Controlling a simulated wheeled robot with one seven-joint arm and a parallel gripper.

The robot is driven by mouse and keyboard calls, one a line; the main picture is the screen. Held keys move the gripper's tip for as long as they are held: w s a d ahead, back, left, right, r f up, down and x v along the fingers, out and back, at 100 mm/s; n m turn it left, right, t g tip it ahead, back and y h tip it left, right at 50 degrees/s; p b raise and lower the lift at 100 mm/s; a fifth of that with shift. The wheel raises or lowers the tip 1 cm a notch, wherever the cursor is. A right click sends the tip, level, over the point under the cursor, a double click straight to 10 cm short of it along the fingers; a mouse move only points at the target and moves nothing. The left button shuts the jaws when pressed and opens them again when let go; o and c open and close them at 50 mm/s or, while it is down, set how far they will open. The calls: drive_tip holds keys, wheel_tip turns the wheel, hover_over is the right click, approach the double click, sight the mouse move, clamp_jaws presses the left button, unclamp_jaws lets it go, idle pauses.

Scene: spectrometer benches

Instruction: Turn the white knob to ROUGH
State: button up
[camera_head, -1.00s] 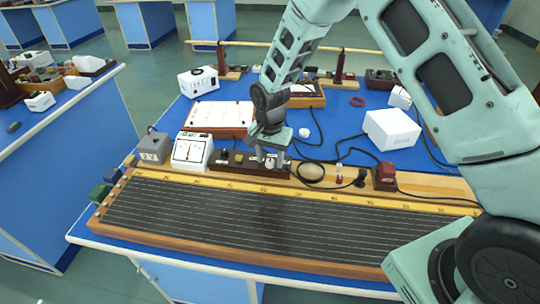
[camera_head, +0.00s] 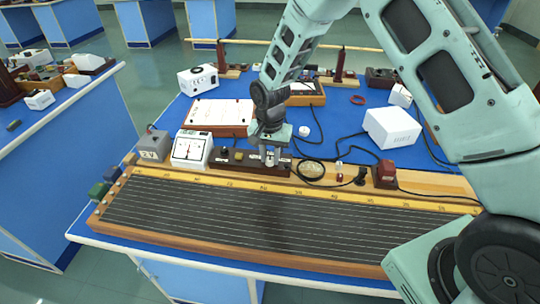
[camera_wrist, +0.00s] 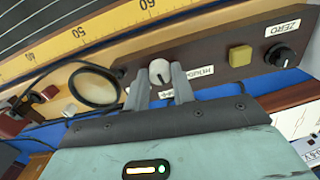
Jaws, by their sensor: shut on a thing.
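The white knob (camera_wrist: 159,72) sits on the front of a dark brown panel (camera_wrist: 225,64) in the wrist view. My gripper (camera_wrist: 154,75) has one finger on each side of the knob and is shut on it. A small dark mark shows on the knob's face. White labels lie beside and below the knob, upside down and partly hidden by the fingers; the one on the right (camera_wrist: 196,77) seems to read ROUGH. In the head view my gripper (camera_head: 270,160) points down at the dark box, and the knob cannot be made out clearly.
A yellow button (camera_wrist: 240,55) and a black ZERO knob (camera_wrist: 281,55) are on the same panel. A long wire board (camera_head: 290,222) lies in front. A black cable coil (camera_head: 311,169) is just right of the gripper, and a white meter (camera_head: 191,149) stands left.

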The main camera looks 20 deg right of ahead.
sight(270, 158)
drive_tip(key=n, duration=0.5)
drive_tip(key=shift+b, duration=0.35)
drive_tip(key=n, duration=0.5)
drive_tip(key=shift+n, duration=0.3)
drive_tip(key=o, duration=1)
drive_tip(key=shift+r, duration=0.1)
wheel_tip(270, 158, up, 17)
drive_tip(key=b, duration=0.2)
drive_tip(key=shift+r, duration=0.15)
